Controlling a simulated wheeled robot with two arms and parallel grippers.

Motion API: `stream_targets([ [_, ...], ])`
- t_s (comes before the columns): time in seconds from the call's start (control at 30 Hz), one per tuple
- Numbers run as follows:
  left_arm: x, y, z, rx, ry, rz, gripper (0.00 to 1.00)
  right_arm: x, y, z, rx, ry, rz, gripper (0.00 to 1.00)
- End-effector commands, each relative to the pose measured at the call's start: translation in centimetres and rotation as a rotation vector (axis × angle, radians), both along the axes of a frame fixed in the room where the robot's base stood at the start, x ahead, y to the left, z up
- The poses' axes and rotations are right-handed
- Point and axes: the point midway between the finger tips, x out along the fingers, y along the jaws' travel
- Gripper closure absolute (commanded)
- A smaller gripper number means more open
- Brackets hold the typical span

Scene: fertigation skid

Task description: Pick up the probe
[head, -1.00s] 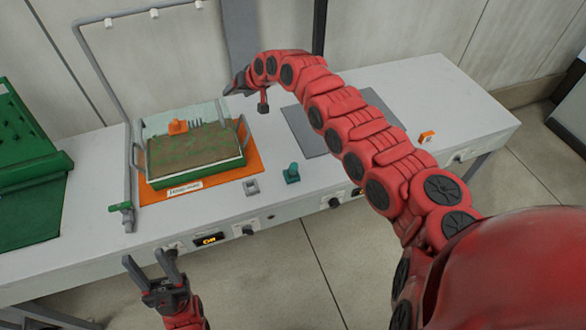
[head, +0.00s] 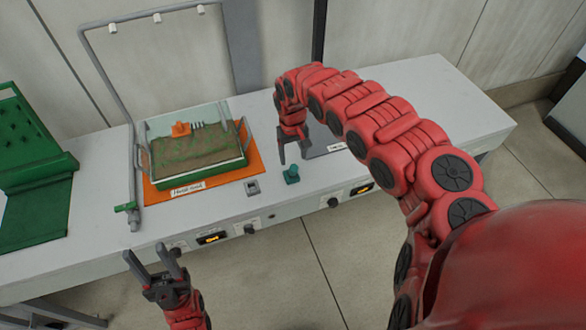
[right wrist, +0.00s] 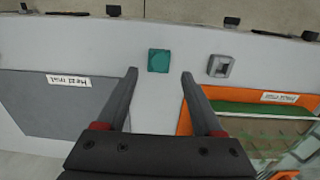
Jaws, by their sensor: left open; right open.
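A small teal piece (head: 291,174), which looks like the probe, stands on the bench near its front edge. It also shows in the right wrist view (right wrist: 159,60), centred just beyond my fingertips. My right gripper (head: 293,152) is open and empty and points down just behind the teal piece, not around it. In the right wrist view the open right gripper (right wrist: 160,75) has bare bench between its fingers. My left gripper (head: 146,252) is open and empty in front of the bench edge.
A small grey socket block (head: 252,187) stands left of the teal piece. Further left, a green tray (head: 197,174) sits on an orange mat (head: 155,198). A grey pipe frame (head: 135,165) rises beside it. A grey mat (right wrist: 45,105) lies on the other side.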

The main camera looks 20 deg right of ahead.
Motion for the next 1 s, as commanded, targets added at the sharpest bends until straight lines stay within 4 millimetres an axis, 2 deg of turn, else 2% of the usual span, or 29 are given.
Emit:
stream_targets([
  [0.2,0.0,0.0,0.7,0.0,0.0,0.0,0.5,0.1,0.2,-2.3,0.004,-0.003,0.001,0.31],
  [0.47,0.0,0.0,1.2,0.0,0.0,0.0,0.5,0.3,0.2,-3.3,0.004,-0.002,0.002,0.31],
  [0.83,0.0,0.0,1.9,0.0,0.0,0.0,0.5,0.7,0.0,-7.3,0.004,-0.002,0.0,0.31],
  [1.0,0.0,0.0,1.9,0.0,0.0,0.0,0.5,0.8,-0.2,-7.8,0.0,-0.005,-0.001,0.31],
])
